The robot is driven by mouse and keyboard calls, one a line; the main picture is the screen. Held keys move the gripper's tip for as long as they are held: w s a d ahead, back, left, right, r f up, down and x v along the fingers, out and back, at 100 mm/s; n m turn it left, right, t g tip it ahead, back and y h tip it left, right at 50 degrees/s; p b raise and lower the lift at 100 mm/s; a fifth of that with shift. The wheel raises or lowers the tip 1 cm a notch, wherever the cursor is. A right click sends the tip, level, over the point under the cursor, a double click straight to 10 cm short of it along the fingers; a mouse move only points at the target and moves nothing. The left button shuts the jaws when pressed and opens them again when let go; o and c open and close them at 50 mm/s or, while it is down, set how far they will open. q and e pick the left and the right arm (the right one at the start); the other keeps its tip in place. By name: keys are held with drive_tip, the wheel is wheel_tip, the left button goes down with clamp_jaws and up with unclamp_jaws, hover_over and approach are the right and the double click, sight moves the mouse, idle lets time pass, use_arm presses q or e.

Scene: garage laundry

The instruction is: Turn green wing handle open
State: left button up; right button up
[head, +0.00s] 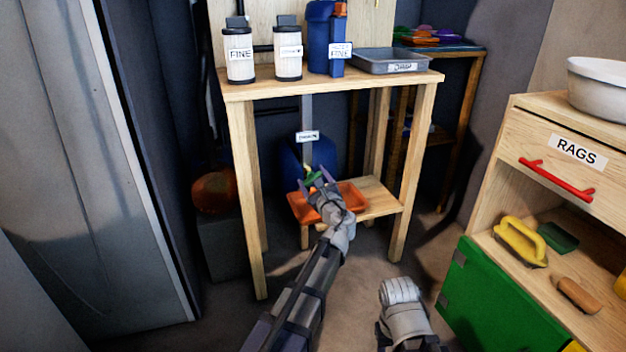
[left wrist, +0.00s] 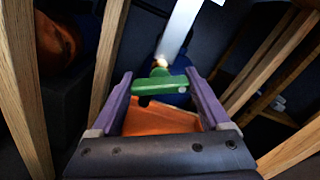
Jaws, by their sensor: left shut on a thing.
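The green wing handle (left wrist: 160,85) lies crosswise between the two purple fingers of my left gripper (left wrist: 160,92) in the left wrist view. The gripper is shut on it, one finger at each end. In the head view the handle (head: 313,178) is small and partly covered by my left gripper (head: 318,182). It sits in front of a blue vessel (head: 290,165) under the wooden bench, below a grey vertical strip (head: 308,112) with a label.
An orange tray (head: 352,193) stands on a low wooden shelf under the handle. Wooden bench legs (head: 246,200) flank my left arm. Canisters and a grey tray (head: 390,56) stand on the bench top (head: 330,84). A RAGS cabinet (head: 520,128) is at the right.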

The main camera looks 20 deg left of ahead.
use_arm(q)
drive_tip(key=n, duration=0.6)
drive_tip(key=shift+n, duration=0.3)
drive_tip(key=n, duration=0.5)
drive_tip(key=shift+a+n, duration=0.1)
drive_tip(key=shift+n, duration=0.3)
drive_tip(key=o, duration=1.2)
drive_tip(key=v, duration=0.7)
drive_tip(key=shift+s+d, duration=0.25)
drive_tip(key=shift+s, duration=0.1)
